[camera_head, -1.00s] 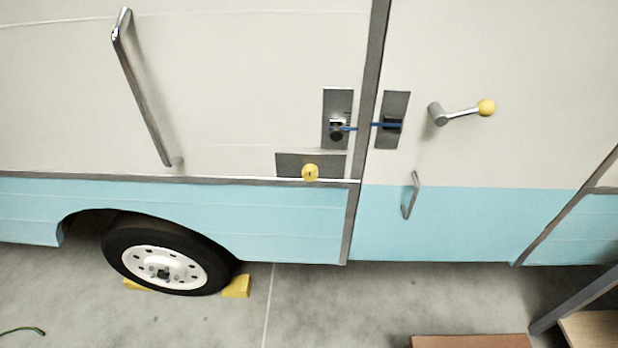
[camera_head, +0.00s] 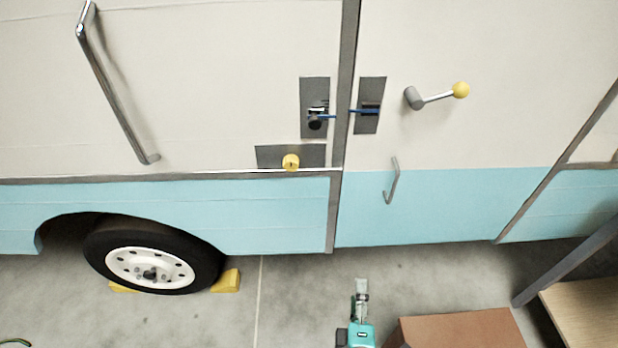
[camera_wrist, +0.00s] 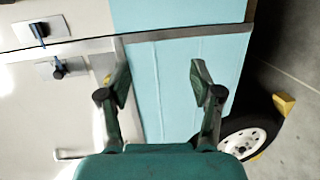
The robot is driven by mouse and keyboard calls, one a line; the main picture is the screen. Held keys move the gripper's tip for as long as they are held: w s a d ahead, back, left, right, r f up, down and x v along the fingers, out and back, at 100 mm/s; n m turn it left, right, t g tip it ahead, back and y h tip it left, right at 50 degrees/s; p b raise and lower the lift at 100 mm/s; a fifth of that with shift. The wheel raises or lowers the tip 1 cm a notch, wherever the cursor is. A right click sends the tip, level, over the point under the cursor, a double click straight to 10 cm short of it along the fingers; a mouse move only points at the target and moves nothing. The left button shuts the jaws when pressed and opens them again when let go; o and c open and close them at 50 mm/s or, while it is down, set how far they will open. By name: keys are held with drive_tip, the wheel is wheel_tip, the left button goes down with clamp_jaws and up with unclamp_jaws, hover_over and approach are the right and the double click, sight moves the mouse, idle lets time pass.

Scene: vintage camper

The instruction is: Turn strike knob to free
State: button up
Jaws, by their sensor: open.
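A yellow knob (camera_head: 291,162) with a small dark mark sits on a grey plate below the door latch. Above it, a black knob (camera_head: 315,122) sits on an upright plate; a thin blue bar runs from it to a plate (camera_head: 369,104) across the door seam. No label is readable to show which is the strike knob. My gripper (camera_head: 361,290) is low in front of the camper, apart from both knobs. In the wrist view my gripper (camera_wrist: 163,84) is open and empty; its left finger partly hides the yellow knob. The black knob (camera_wrist: 59,72) is left of that finger.
A yellow-balled crank handle (camera_head: 460,90) and a small pull handle (camera_head: 393,180) stick out right of the seam. A long grab rail (camera_head: 115,85) is at left. A brown step (camera_head: 460,335) stands at bottom right.

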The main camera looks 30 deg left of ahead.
drive_tip(key=w+a+r+n, duration=0.4)
drive_tip(key=a+r, duration=0.2)
drive_tip(key=a, duration=0.5)
drive_tip(key=n+t+y, duration=0.1)
drive_tip(key=n+y, duration=0.1)
drive_tip(key=n, duration=0.2)
approach(290, 167)
drive_tip(key=x, duration=0.9)
drive_tip(key=shift+w+a, duration=0.15)
drive_tip(key=shift+w, duration=0.1)
drive_tip(key=c, duration=1.1)
